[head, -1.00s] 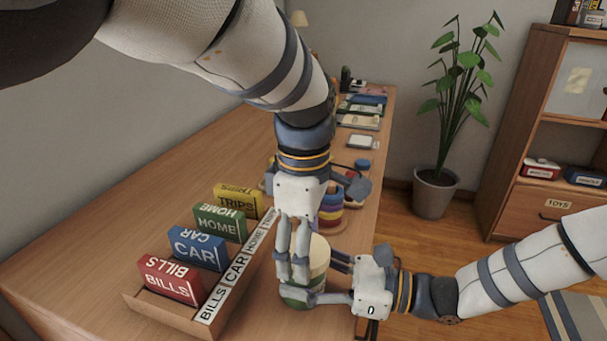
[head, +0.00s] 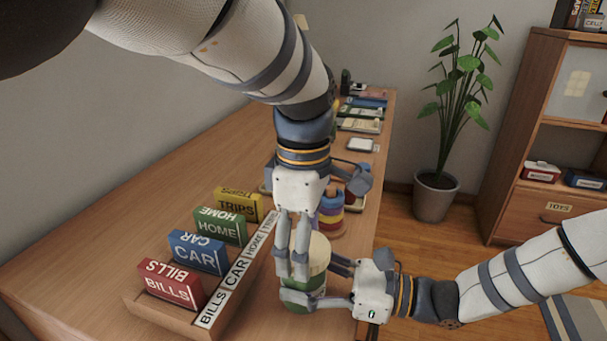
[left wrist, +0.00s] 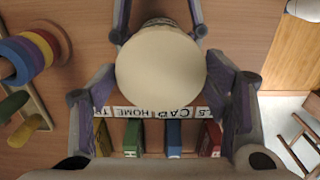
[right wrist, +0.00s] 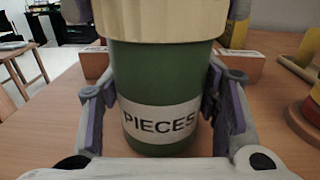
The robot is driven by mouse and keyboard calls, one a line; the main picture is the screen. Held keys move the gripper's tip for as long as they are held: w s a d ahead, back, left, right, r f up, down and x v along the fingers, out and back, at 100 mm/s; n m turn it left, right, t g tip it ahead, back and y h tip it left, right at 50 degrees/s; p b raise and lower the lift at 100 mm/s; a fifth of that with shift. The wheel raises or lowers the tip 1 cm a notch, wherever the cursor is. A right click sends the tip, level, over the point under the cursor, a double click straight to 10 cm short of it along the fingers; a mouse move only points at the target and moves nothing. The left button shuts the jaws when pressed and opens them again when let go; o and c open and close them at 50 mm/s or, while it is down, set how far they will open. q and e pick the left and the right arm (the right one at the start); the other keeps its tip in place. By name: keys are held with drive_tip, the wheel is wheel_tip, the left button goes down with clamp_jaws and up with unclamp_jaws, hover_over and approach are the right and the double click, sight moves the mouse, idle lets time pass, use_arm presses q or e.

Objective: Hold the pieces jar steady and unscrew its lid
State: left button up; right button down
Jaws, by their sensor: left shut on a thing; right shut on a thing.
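The pieces jar (head: 298,306) stands upright on the table near its right edge, with a green body and a cream lid (head: 319,249). My left gripper (head: 303,262) reaches down from above and is shut on the lid, seen from the top in the left wrist view (left wrist: 160,68). My right gripper (head: 322,285) comes in from the right and is shut on the green body. The right wrist view shows the body (right wrist: 160,75) and its PIECES label between the fingers, with the lid (right wrist: 160,18) above. Fingers hide part of the jar in the head view.
A tray (head: 232,285) of red, blue, green and yellow label blocks stands left of the jar. A coloured ring stacker (head: 331,213) stands just behind my left gripper. Papers and small items lie farther back. The left of the table (head: 110,230) is clear.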

use_arm(q)
drive_tip(key=shift+r, duration=0.5)
wheel_tip(320, 180, up, 4)
drive_tip(key=shift+d+r, duration=0.1)
use_arm(e)
drive_tip(key=shift+c, duration=2.4)
unclamp_jaws()
